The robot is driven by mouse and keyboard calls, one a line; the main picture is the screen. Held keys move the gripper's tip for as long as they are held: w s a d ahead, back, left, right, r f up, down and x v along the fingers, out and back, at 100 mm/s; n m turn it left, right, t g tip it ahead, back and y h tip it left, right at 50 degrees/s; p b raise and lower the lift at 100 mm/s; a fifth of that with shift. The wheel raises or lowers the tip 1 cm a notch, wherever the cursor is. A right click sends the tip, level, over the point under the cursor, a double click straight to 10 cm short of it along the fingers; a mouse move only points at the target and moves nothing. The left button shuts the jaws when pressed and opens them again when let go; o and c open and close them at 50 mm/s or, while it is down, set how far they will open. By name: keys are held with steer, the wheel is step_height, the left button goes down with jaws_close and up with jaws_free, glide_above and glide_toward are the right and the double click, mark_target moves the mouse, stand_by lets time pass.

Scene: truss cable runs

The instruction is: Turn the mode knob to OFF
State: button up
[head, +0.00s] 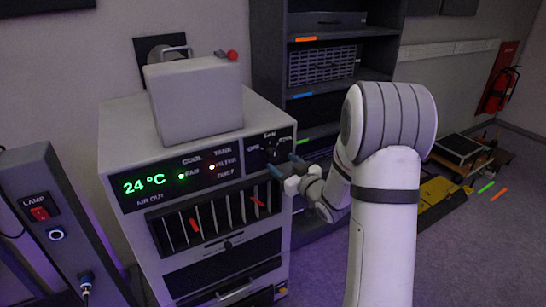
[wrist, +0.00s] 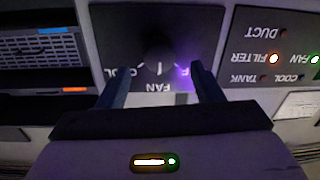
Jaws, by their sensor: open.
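The mode knob (wrist: 160,50) is a dark round knob on a dark panel near the top middle of the wrist view, which shows it upside down. Around it I read COOL at left and FAN below. A label at right is partly behind a finger and looks like OFF. A pale pointer mark seems to aim toward FAN, but the knob is dim. In the head view the knob panel (head: 269,147) is on the unit's upper right front. My gripper (head: 286,165) is in front of it, fingers apart. In the wrist view my gripper (wrist: 160,78) is empty, its fingertips either side of the knob's lower area, not visibly touching it.
The cooling unit (head: 200,180) shows 24 °C and has lit indicators and vent slats. A grey box (head: 195,100) stands on top. A dark shelf rack (head: 275,60) stands behind at right. A lamp panel (head: 45,215) is at left.

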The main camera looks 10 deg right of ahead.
mark_target(275, 157)
steer(key=p+x, duration=0.1)
steer(key=x, duration=0.3)
steer(key=shift+w, duration=0.1)
steer(key=shift+c, duration=0.4)
